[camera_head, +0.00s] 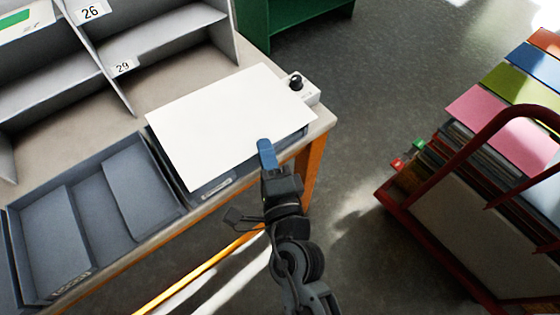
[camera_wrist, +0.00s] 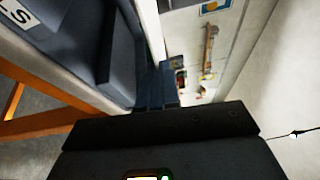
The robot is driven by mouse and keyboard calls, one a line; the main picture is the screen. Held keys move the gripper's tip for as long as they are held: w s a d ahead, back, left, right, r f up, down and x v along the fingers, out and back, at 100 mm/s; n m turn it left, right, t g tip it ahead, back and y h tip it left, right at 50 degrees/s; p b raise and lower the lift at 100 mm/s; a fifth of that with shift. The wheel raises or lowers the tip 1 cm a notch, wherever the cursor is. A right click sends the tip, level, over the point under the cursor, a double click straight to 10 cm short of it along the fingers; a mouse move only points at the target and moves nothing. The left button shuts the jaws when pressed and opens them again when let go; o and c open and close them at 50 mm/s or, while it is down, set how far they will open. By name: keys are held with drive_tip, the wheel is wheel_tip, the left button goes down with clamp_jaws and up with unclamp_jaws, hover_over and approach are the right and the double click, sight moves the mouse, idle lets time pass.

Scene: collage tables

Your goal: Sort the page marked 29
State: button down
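A blank white page (camera_head: 225,125) is spread flat over a dark grey tray (camera_head: 215,186) at the table's right end. No number shows on its visible face. My gripper (camera_head: 266,153) is at the page's front edge, its blue fingers close together and overlapping that edge. In the wrist view the fingers (camera_wrist: 168,88) meet a thin white strip, which looks like the page seen edge-on. A label marked 29 (camera_head: 122,66) is on the grey sorting shelf (camera_head: 160,40) at the back left, below a label marked 26 (camera_head: 90,11).
An empty dark grey tray (camera_head: 75,205) sits left of the page. A small white device with a black knob (camera_head: 300,88) stands at the page's back right corner. A red cart (camera_head: 400,205) with coloured folders is at the right. Floor between table and cart is clear.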

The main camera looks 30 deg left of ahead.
sight(254, 140)
drive_tip(key=a, duration=0.1)
drive_tip(key=w+a, duration=0.1)
drive_tip(key=a, duration=0.1)
drive_tip(key=shift+w+a+r+p, duration=0.15)
drive_tip(key=shift+w+a+p, duration=0.05)
drive_tip(key=shift+a+p, duration=0.1)
drive_tip(key=f+b, duration=0.7)
drive_tip(key=f, duration=0.1)
drive_tip(key=shift+w+a+b, duration=0.1)
drive_tip(key=shift+a+b, duration=0.1)
drive_tip(key=shift+b, duration=0.2)
drive_tip(key=c, duration=1.3)
unclamp_jaws()
drive_tip(key=shift+s+d+f, duration=0.1)
drive_tip(key=shift+s+d, duration=0.1)
drive_tip(key=v, duration=0.7)
drive_tip(key=shift+s+d, duration=0.1)
drive_tip(key=shift+s, duration=0.05)
